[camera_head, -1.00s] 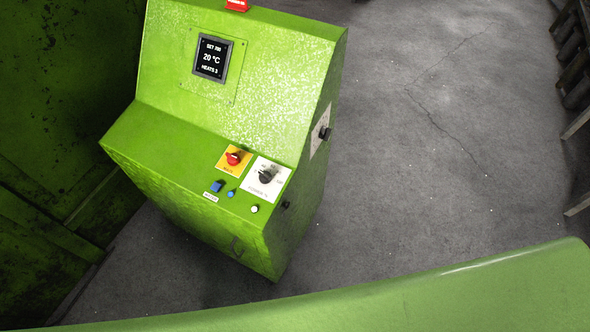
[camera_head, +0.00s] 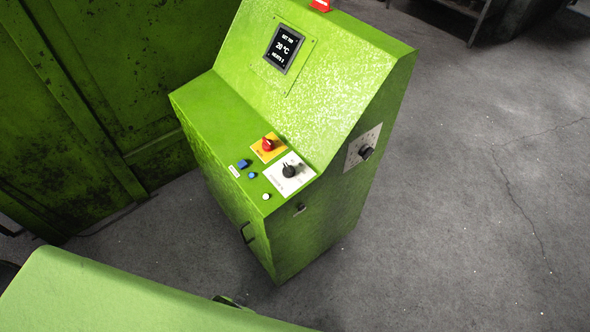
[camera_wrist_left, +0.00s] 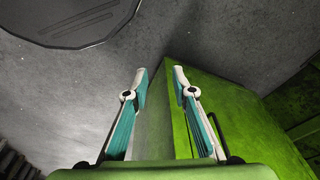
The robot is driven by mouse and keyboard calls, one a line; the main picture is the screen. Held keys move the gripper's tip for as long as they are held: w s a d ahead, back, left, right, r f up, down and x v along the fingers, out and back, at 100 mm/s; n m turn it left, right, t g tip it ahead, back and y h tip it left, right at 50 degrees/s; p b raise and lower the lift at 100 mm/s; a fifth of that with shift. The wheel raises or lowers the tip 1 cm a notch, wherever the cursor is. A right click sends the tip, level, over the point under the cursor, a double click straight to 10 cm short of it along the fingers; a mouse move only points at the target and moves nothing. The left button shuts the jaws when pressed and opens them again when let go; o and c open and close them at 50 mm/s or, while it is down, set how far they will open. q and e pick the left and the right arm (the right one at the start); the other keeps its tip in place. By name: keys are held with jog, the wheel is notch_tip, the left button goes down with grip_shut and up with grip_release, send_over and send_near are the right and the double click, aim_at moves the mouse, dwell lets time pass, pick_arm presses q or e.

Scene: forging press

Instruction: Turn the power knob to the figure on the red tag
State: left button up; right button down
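The power knob (camera_head: 289,171) is a black knob on a white plate (camera_head: 296,184) on the green console's sloping desk, right of a red switch on a yellow plate. The plate's scale is too small to read. The red tag (camera_head: 320,5) sits at the console's top edge, partly cut off by the frame; its figure is not legible. My left gripper (camera_wrist_left: 160,75) shows in the left wrist view with its two fingers apart and nothing between them. It does not touch the power knob. My right gripper is not in view.
The console (camera_head: 215,115) carries a display (camera_head: 283,48), a red switch (camera_head: 268,144), blue buttons, a white button (camera_head: 266,196) and another black knob (camera_head: 366,153) on its right side. Green machine walls stand left. Open floor (camera_head: 450,220) lies right.

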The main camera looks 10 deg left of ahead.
pick_arm(q)
jog(key=w+d+r+n+h+b, duration=0.15)
jog(key=w+d+r, duration=0.25)
jog(key=w+r, duration=0.4)
jog(key=w+d+r+h+b, duration=0.1)
jog(key=w+d+r+b, duration=0.25)
jog(key=w+r, duration=0.45)
jog(key=w+d+r+n+h+b, duration=0.1)
jog(key=w+d+r, duration=0.35)
jog(key=r, duration=0.65)
jog(key=n+g+y, duration=0.1)
jog(key=n+y, duration=0.1)
jog(key=n, duration=0.6)
send_near(287, 167)
jog(key=f, duration=0.2)
jog(key=d+f, duration=0.1)
jog(key=f, duration=0.2)
jog(key=w+f, duration=0.1)
jog(key=f, duration=0.2)
jog(key=shift+d+f, duration=0.1)
jog(key=shift+d, duration=0.05)
grip_shut()
